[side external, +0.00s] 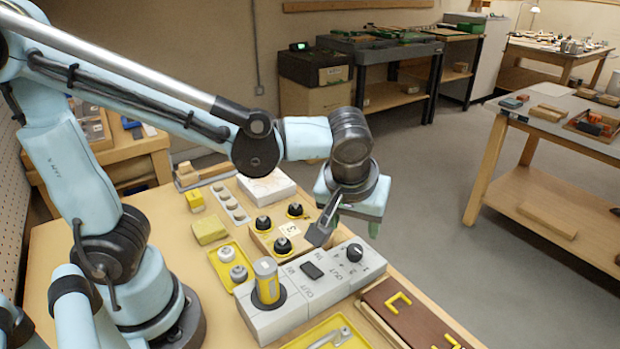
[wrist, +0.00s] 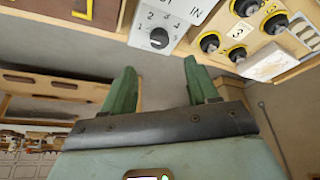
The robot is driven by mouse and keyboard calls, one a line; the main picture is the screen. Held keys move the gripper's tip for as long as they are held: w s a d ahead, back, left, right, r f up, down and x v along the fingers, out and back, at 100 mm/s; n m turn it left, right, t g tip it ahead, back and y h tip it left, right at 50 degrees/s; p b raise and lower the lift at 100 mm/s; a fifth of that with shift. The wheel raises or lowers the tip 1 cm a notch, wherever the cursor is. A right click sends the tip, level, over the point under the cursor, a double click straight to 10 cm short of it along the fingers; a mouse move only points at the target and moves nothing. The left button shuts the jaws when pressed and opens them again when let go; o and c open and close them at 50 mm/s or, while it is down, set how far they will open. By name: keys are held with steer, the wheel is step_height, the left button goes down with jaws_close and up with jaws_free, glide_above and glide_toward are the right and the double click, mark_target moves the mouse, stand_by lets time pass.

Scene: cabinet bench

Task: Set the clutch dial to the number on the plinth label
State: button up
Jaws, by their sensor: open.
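The clutch dial (side external: 354,253) is a round black knob on the right end of a pale grey block, with small numbers beside it. It also shows in the wrist view (wrist: 158,38), with numbers around it; its pointer setting is too small to read surely. The label (side external: 291,229), a cream card reading 3, is on the wooden plinth (side external: 262,238); the wrist view shows the label too (wrist: 237,32). My gripper (side external: 355,226) is above the dial's end of the block. In the wrist view its green fingers (wrist: 161,80) are apart and empty, not touching the dial.
Black knobs on yellow rings (side external: 283,244) stand on the plinth. A yellow cylinder (side external: 266,280) stands on the block's left end. A brown board with yellow shapes (side external: 415,318) lies close to the right. Open floor lies beyond the bench edge.

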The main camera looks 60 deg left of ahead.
mark_target(356, 247)
steer(key=shift+x, duration=4.7)
steer(key=c, duration=1)
steer(key=shift+c, duration=0.2)
